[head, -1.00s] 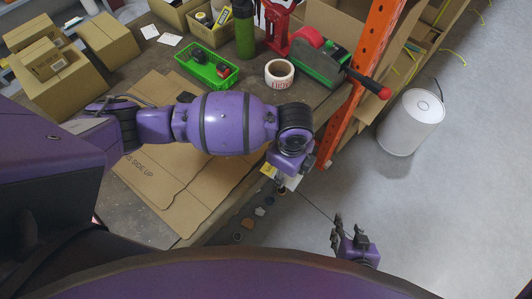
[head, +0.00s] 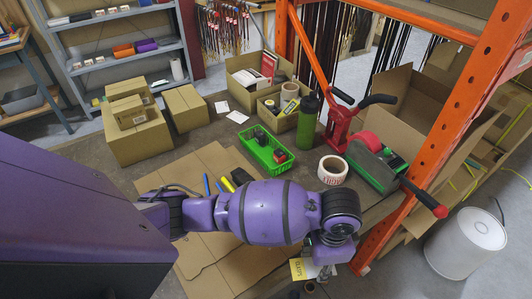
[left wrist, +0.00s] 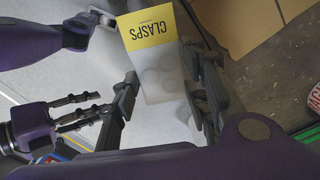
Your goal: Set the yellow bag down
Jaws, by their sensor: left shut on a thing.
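The yellow bag (left wrist: 146,30) has a yellow header reading "CLASPS" and a pale, see-through lower part. In the left wrist view it sits between the fingers of my left gripper (left wrist: 163,82), which is shut on it. In the head view my left gripper (head: 320,272) is at the bottom, by the table's front edge, with the yellow bag (head: 302,268) partly showing beside it. My right gripper (left wrist: 78,110) shows at the left of the left wrist view, its fingers apart and empty. It is out of the head view.
Flattened cardboard (head: 205,170) covers the table's front. A green basket (head: 265,150), a tape roll (head: 332,170) and a tape dispenser (head: 375,160) stand behind my left arm. An orange rack post (head: 425,140) rises on the right. A white cylinder (head: 465,243) stands on the floor.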

